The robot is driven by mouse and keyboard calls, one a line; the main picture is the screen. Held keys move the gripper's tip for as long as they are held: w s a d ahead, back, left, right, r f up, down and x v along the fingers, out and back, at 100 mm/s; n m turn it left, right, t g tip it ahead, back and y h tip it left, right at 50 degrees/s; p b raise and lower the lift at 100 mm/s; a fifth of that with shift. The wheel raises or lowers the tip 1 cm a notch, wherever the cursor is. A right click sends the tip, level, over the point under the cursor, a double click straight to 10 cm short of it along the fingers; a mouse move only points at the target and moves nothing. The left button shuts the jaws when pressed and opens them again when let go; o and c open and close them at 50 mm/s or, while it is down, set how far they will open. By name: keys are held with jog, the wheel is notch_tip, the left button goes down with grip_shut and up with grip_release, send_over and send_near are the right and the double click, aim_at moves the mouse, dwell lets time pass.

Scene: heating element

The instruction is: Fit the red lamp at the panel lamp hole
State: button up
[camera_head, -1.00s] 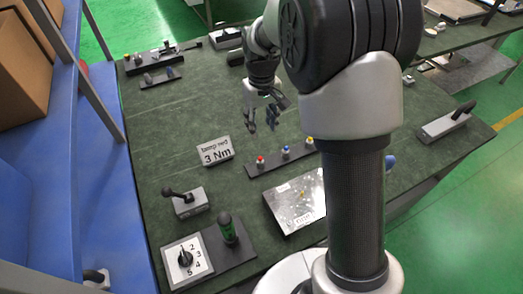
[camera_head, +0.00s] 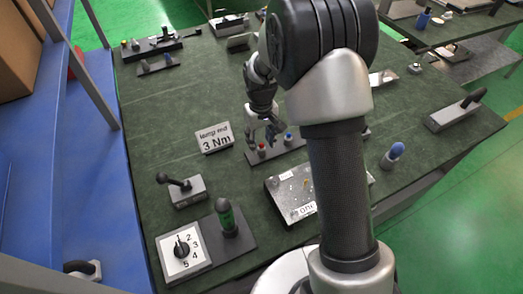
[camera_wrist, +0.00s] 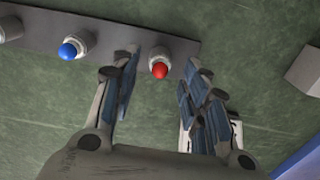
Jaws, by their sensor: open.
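The red lamp (camera_head: 262,150) stands in a dark strip (camera_head: 292,155) on the green table. In the wrist view the red lamp (camera_wrist: 159,66) has a red dome on a pale collar and lies just beyond and between my fingertips. My gripper (camera_head: 262,132) is open and empty above the strip's left end; its fingers also show in the wrist view (camera_wrist: 160,75), one on each side of the lamp, with no contact visible. The blue lamp (camera_wrist: 70,50) sits beside it in the strip. A grey panel (camera_head: 285,200) lies nearer, partly hidden by my arm; its lamp hole cannot be made out.
A "3 Nm" sign (camera_head: 214,138) stands left of the strip. A blue-topped item (camera_head: 394,154) stands right. The table's middle left is clear.

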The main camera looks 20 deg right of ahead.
jog(key=shift+f, duration=0.55)
jog(key=shift+r, duration=0.1)
jog(key=shift+c, duration=0.3)
jog(key=c, duration=0.7)
jog(key=shift+c, duration=0.4)
jog(key=shift+r, duration=0.1)
